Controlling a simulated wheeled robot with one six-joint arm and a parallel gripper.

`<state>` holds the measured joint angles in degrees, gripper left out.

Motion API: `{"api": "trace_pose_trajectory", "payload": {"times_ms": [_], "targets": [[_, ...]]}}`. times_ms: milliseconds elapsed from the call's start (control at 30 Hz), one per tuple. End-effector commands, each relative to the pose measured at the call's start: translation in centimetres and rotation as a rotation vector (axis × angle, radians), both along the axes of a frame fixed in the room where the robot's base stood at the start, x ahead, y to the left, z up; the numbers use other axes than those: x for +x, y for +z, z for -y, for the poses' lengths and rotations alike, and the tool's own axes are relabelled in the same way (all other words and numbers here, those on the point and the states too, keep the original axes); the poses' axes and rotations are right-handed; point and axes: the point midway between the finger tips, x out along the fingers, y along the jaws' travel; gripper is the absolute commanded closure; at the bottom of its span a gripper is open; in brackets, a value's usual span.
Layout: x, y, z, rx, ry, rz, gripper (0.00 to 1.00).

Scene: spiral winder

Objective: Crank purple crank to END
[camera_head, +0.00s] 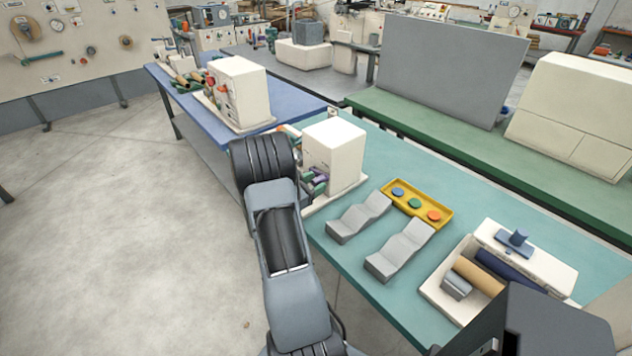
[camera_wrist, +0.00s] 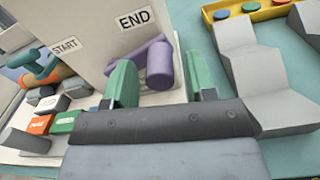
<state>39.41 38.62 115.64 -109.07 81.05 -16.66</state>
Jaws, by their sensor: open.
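The purple crank (camera_wrist: 159,66) is on the white winder box (camera_wrist: 95,50), just below the END label (camera_wrist: 134,20) in the wrist view. In the head view the purple crank (camera_head: 319,179) shows small, low on the side of the white box (camera_head: 334,150), partly behind my arm. The START label (camera_wrist: 65,46) is to the left. My gripper (camera_wrist: 160,84) is open, with two green fingers. The left finger overlaps the crank's lower left part in the picture, and the right finger is to its right. I cannot tell whether either finger touches the crank.
A green-and-orange part (camera_wrist: 45,68) and several small blocks, one orange (camera_wrist: 40,124), lie left of my gripper. Grey stepped blocks (camera_wrist: 255,70) stand to the right. A yellow tray (camera_head: 441,223) with coloured discs and an open white box (camera_head: 432,294) with rolls share the teal table (camera_head: 350,270).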

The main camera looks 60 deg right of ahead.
Motion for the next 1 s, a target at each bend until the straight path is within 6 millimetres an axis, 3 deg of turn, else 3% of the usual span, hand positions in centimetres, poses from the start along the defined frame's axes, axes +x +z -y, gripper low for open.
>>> {"api": "trace_pose_trajectory", "payload": {"times_ms": [467, 1000], "targets": [[-0.29, -0.03, 0.8, 0.0, 0.0, -0.001, 0.5], [-0.29, -0.01, 0.79, 0.0, 0.0, 0.0, 1.0]]}}
